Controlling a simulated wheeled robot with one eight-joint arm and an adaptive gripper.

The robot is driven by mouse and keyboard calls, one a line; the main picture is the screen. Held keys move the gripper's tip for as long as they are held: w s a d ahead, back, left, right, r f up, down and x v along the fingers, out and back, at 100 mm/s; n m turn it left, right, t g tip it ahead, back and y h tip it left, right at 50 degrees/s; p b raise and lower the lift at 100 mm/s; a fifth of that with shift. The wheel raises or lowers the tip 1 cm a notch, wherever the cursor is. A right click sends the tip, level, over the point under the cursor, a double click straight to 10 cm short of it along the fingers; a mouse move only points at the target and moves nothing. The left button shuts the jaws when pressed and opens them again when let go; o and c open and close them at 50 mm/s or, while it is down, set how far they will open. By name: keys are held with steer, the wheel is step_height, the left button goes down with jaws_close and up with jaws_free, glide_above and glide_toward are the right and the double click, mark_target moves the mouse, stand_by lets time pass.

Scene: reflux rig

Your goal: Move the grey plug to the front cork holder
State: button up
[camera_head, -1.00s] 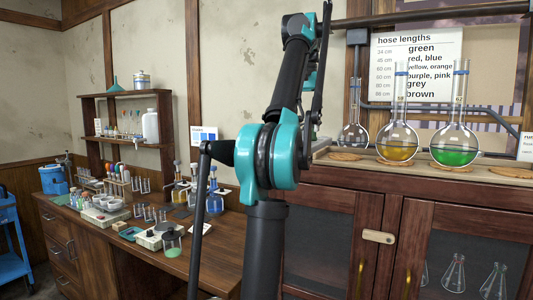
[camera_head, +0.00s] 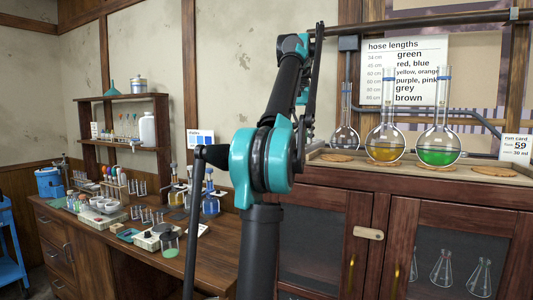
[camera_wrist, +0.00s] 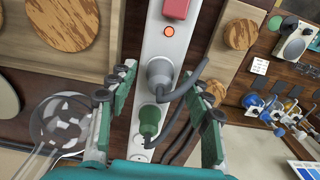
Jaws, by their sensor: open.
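The grey plug (camera_wrist: 160,72) sits in a white power strip (camera_wrist: 152,42) in the wrist view, its dark grey cable curving off to the right. My gripper (camera_wrist: 158,80) is open, with one green finger on each side of the strip; the grey plug shows between the fingertips, and I cannot tell whether they touch it. Round cork pieces lie near the strip: one at upper right (camera_wrist: 240,33), one at upper left (camera_wrist: 68,22). I cannot tell which is the front cork holder. The head view does not show the gripper or the grey plug.
A green plug (camera_wrist: 149,121) sits in the same strip, nearer my palm, below a red switch (camera_wrist: 176,9) and an orange light. A glass flask (camera_wrist: 58,122) is close by my left finger. Yellow (camera_head: 385,148) and green (camera_head: 439,152) flasks stand on the cabinet top.

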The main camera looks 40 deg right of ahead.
stand_by(0.4)
jaws_close()
steer(key=shift+r, duration=0.15)
